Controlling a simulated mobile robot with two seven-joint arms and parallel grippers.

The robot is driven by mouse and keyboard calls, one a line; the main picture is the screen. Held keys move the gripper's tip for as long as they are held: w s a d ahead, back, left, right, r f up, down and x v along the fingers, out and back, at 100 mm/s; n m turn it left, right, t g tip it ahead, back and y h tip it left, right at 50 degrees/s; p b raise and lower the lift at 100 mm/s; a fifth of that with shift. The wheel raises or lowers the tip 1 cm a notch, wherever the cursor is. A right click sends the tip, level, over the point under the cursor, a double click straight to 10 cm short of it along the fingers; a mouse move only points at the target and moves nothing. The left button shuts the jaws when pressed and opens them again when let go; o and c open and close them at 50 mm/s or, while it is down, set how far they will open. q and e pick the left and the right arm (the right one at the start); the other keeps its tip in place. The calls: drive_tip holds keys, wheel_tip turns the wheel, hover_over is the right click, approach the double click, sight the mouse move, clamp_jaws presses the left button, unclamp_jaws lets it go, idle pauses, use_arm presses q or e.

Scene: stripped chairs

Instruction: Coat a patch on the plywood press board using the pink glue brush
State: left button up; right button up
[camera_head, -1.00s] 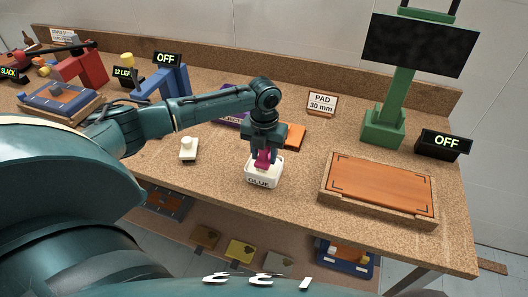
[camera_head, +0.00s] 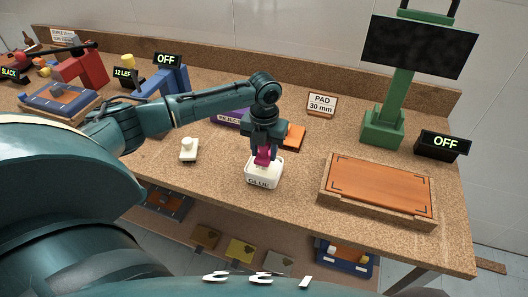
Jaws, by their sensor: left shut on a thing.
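The pink glue brush (camera_head: 263,156) is held upright in my left gripper (camera_head: 264,146), which is shut on its handle. Its lower end is inside or just over the white glue pot (camera_head: 262,182), marked GLUE; the pot's wall hides the bristles. The plywood press board (camera_head: 383,185) lies to the right, an orange-brown panel with dark corner marks set on a cork-coloured base. No coated patch shows on it. My right gripper is not in view.
The green press stand (camera_head: 383,128) with a dark screen and an OFF box (camera_head: 442,144) stand behind the board. A PAD 30 mm sign (camera_head: 321,104), an orange block (camera_head: 294,136) and a purple REJECT tray (camera_head: 228,118) lie behind the pot. A small white knobbed object (camera_head: 188,150) sits left.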

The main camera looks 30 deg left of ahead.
use_arm(q)
drive_tip(key=shift+r, duration=2.6)
drive_tip(key=shift+s+d+r+n, duration=0.2)
drive_tip(key=shift+d+n, duration=0.25)
drive_tip(key=shift+n, duration=0.55)
drive_tip(key=s+d+r+n, duration=0.3)
drive_tip(key=s+d+n, duration=0.2)
drive_tip(key=n, duration=1)
drive_tip(key=s+d+r+n, duration=0.2)
drive_tip(key=s+d+n, duration=0.2)
drive_tip(key=n, duration=1.2)
drive_tip(key=shift+s+d+r, duration=0.35)
drive_tip(key=shift+d+r, duration=0.05)
drive_tip(key=shift+d, duration=0.1)
